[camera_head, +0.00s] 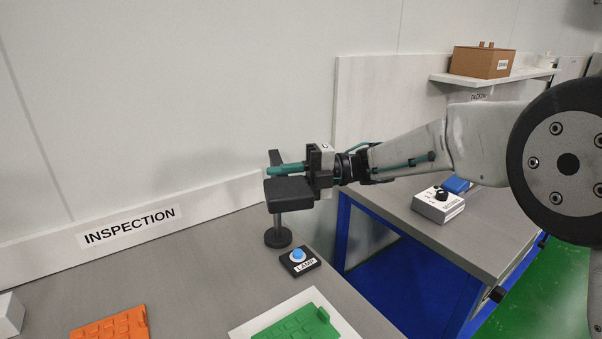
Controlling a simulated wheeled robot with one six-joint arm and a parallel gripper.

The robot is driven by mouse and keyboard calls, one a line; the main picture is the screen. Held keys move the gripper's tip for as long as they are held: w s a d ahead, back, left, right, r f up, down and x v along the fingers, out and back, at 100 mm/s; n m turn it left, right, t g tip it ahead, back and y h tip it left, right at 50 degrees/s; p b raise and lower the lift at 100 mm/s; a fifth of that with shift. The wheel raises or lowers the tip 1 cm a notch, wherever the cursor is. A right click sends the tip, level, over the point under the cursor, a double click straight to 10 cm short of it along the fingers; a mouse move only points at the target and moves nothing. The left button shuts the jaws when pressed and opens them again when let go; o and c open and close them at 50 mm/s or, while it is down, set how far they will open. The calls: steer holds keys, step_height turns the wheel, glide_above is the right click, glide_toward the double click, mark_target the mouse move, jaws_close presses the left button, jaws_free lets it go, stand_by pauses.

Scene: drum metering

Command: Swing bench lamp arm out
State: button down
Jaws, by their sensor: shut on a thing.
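The bench lamp stands on the inspection bench, with a round dark base (278,238), a thin grey post (278,219) and a black block-shaped lamp head (289,192). A dark end of the lamp arm (275,157) shows above and behind the head. My gripper (290,170) reaches in from the right at head height and is shut on the lamp arm. The exact grip is partly hidden by the fingers and the lamp head. A blue button on a black box (298,260) labelled LAMP sits beside the base.
An orange tray (110,324) and a green part (296,327) on a white plate lie at the front of the bench. A second bench (420,245) carries a grey control box (438,206). The wall (150,100) stands close behind the lamp. A shelf holds a cardboard box (480,62).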

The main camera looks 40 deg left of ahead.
steer(key=shift+w+d+n+g+h, duration=0.25)
steer(key=shift+n+g+h, duration=0.15)
steer(key=shift+h, duration=0.1)
steer(key=shift+w+d+n+g+h, duration=0.15)
steer(key=shift+w+n+g+h, duration=0.05)
steer(key=shift+n+g+h, duration=0.25)
steer(key=c, duration=1.4)
jaws_free()
steer(key=shift+c, duration=0.2)
steer(key=shift+w, duration=0.1)
steer(key=v, duration=0.7)
steer(key=shift+w+d, duration=0.25)
steer(key=shift+w, duration=0.1)
